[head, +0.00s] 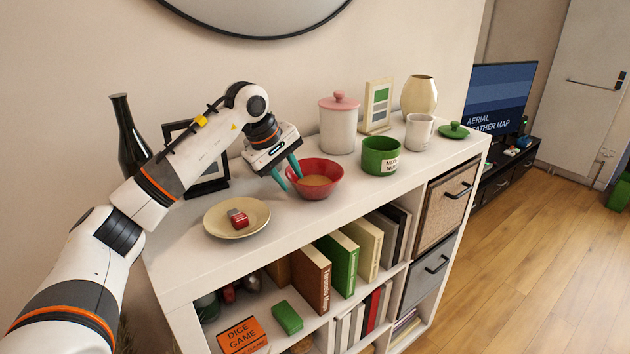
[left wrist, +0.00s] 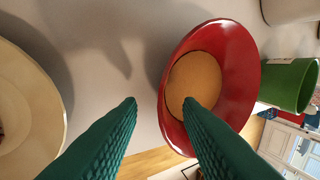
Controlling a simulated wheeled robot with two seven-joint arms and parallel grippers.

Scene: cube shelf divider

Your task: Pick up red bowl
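The red bowl (head: 322,190) stands upright on the white shelf top, with something tan inside it. In the left wrist view the red bowl (left wrist: 245,75) fills the right of centre, tilted by the camera angle. My left gripper (head: 288,175) is at the bowl's left side with its teal fingers apart and nothing between their tips. One finger is over the bowl's inside and the other is outside the rim, also in the left wrist view (left wrist: 160,103). Whether either finger touches the bowl cannot be told. My right gripper is out of view.
A beige plate (head: 217,226) with a small red object (head: 239,220) is left of the bowl. A green pot (head: 381,165) stands close on its right. A white canister (head: 339,132) with a pink lid stands behind. A dark bottle (head: 128,140) and frame are behind my left arm.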

